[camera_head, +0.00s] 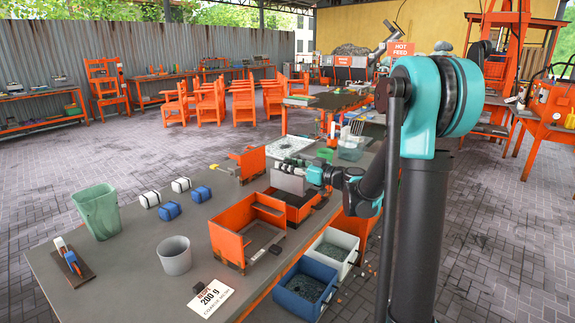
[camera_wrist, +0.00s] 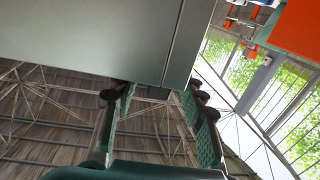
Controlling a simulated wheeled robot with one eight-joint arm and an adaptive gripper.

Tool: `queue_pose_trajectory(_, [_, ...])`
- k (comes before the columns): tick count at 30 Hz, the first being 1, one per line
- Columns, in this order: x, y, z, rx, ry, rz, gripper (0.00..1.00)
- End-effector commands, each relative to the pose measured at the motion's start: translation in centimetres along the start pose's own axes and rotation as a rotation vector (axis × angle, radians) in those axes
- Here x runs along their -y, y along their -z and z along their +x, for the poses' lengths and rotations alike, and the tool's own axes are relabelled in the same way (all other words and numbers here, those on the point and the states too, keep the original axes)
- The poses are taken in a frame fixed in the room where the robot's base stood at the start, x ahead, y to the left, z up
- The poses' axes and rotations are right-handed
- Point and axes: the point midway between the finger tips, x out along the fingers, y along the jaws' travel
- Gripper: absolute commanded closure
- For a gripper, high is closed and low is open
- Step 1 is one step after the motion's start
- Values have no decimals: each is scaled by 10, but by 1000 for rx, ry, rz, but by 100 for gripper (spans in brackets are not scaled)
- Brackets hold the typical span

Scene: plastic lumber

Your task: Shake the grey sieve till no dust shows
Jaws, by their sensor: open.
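A light grey, flat-sided thing (camera_head: 288,180), which looks like the grey sieve, stands over an orange box (camera_head: 303,207) at the table's middle. Its mesh and any dust are hidden from both views. My gripper (camera_head: 314,176) is just right of it, pointing left. In the wrist view a broad grey face (camera_wrist: 85,35) fills the upper left, close to my fingers. The two dark green-padded fingers (camera_wrist: 158,112) are apart, with nothing held between them. I cannot tell whether a fingertip touches the grey face.
A larger orange open box (camera_head: 232,238) stands in front. A grey cup (camera_head: 174,256), green bin (camera_head: 98,212) and several small blocks (camera_head: 170,210) lie left. A blue bin (camera_head: 303,296) and a white bin (camera_head: 335,246) sit by the right edge. The front-left tabletop has free room.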

Motion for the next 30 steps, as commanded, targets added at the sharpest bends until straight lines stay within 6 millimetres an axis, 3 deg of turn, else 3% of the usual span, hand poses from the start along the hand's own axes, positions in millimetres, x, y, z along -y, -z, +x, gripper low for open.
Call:
queue_pose_trajectory(1, [0,0,0,0,0,0,59])
queue_pose_trajectory(11, [0,0,0,0,0,0,100])
queue_pose_trajectory(22, [2,0,0,0,0,0,100])
queue_pose_trajectory(30, [42,0,0,0,2,0,100])
